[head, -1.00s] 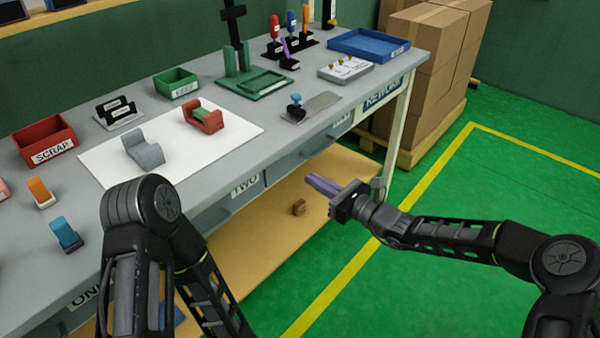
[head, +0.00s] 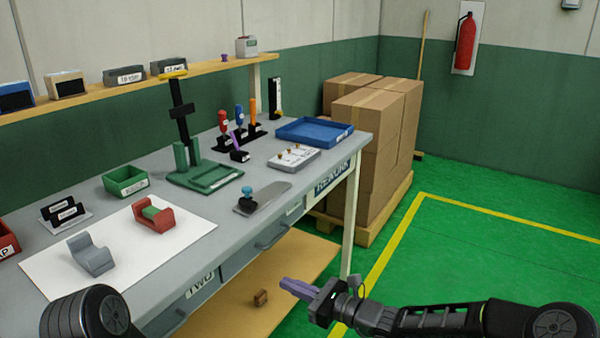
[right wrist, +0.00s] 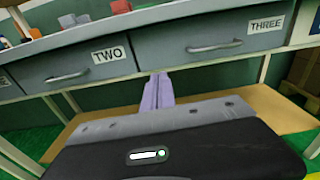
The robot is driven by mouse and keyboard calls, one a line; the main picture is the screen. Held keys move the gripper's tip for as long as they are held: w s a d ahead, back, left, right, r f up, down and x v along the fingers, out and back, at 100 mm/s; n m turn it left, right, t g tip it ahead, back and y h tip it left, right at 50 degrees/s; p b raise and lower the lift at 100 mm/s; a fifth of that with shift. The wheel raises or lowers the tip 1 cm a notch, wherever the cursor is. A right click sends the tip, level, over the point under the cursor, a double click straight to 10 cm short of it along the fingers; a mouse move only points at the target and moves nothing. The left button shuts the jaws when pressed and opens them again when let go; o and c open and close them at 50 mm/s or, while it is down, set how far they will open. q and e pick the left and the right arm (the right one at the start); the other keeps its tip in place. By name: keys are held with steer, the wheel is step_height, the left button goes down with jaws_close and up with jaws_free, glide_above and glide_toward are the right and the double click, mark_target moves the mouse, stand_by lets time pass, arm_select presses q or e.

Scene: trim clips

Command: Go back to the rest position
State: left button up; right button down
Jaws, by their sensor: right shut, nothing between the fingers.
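My right gripper (head: 297,288) has purple fingers that lie together with nothing between them. It is in front of the workbench (head: 60,318), over its lower shelf side and apart from the bench top. In the right wrist view its closed fingers (right wrist: 158,92) point at the bench front, between the drawer labelled TWO (right wrist: 90,62) and the drawer labelled THREE (right wrist: 220,38). My left gripper is outside the head view; only a black arm joint shows at the lower left.
On the bench are a white sheet (head: 120,252) with a grey clip (head: 90,256) and a red part (head: 153,215), a green bin (head: 125,182), a green press (head: 205,175) and a blue tray (head: 315,132). Stacked boxes (head: 370,140) stand behind. Green floor at right is clear.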

steer(key=s+d+f+n+g+h+p, duration=0.2)
steer(key=s+f+n+g+h, duration=0.6)
steer(key=s+f, duration=0.95)
steer(key=s+d+f+n+h+p, duration=0.1)
steer(key=s+d+f+n+p, duration=0.2)
steer(key=s+d+f+n, duration=0.4)
arm_select(q)
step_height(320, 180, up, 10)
steer(key=p, duration=0.4)
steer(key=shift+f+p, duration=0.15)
steer(key=shift+p, duration=0.15)
arm_select(e)
steer(key=s+d+r+n+h, duration=0.1)
steer(key=s+r+n, duration=0.3)
steer(key=s+n, duration=0.3)
steer(key=s, duration=0.4)
steer(key=shift+s+h, duration=0.15)
steer(key=shift+h, duration=0.15)
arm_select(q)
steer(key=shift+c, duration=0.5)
